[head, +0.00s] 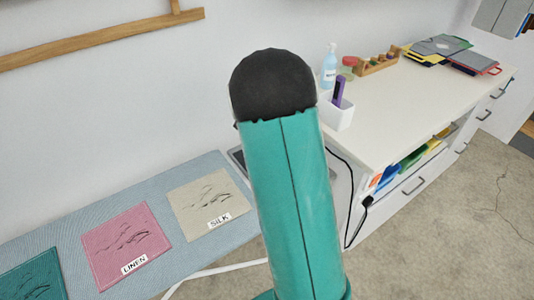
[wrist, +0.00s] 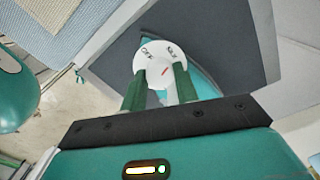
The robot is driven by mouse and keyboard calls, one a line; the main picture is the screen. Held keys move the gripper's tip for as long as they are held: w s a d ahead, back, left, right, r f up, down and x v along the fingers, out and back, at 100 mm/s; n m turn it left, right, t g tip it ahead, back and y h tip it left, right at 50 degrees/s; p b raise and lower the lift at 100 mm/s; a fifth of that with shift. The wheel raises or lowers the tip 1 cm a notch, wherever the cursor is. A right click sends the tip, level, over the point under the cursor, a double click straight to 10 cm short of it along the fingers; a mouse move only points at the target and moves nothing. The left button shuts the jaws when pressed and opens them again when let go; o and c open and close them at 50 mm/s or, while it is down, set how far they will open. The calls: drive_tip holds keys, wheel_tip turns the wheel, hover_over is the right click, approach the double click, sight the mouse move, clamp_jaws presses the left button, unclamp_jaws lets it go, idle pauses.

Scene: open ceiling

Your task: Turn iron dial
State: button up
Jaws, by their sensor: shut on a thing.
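The iron's dial (wrist: 158,56) is a round white disc in the wrist view, with "OFF" at its left, a second label at its upper right that looks like "MAX", and a short red mark near its middle. My gripper (wrist: 161,72) has its two green fingers on either side of the dial's lower part and is shut on it. A teal part of the iron (wrist: 204,86) shows beside the dial, against a dark grey surface. In the head view my teal arm stands in front, and I cannot make out the iron or my gripper.
In the head view, a blue-grey ironing board (head: 165,187) holds a teal cloth (head: 32,278), a pink "LINEN" cloth (head: 124,240) and a beige "SILK" cloth (head: 206,198). A white counter (head: 400,95) at right carries a blue bottle (head: 329,68) and folders (head: 440,48). A black cord (head: 352,222) hangs between.

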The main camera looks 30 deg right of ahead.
idle(0.4)
drive_tip(key=o, duration=1)
drive_tip(key=shift+r, duration=0.1)
wheel_tip(320, 180, up, 14)
drive_tip(key=shift+f, duration=0.15)
